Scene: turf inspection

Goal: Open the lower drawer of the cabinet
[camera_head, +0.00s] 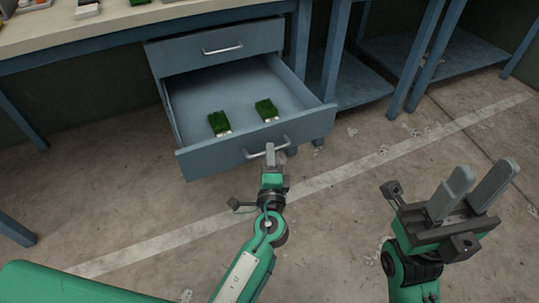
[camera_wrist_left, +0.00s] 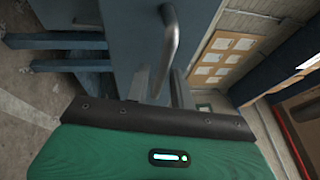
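The cabinet's lower drawer (camera_head: 222,159) is pulled far out in the head view, its inside showing. Its metal bar handle (camera_head: 284,143) is on the front panel. My left gripper (camera_head: 270,153) is at this handle, with its fingers on either side of the bar. My right gripper (camera_head: 478,190) is open and empty above the floor at the right.
A workbench top (camera_head: 150,17) with small items runs above the cabinet. Blue table legs (camera_head: 333,60) and low shelves stand to the right. The floor in front is clear apart from scattered scraps.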

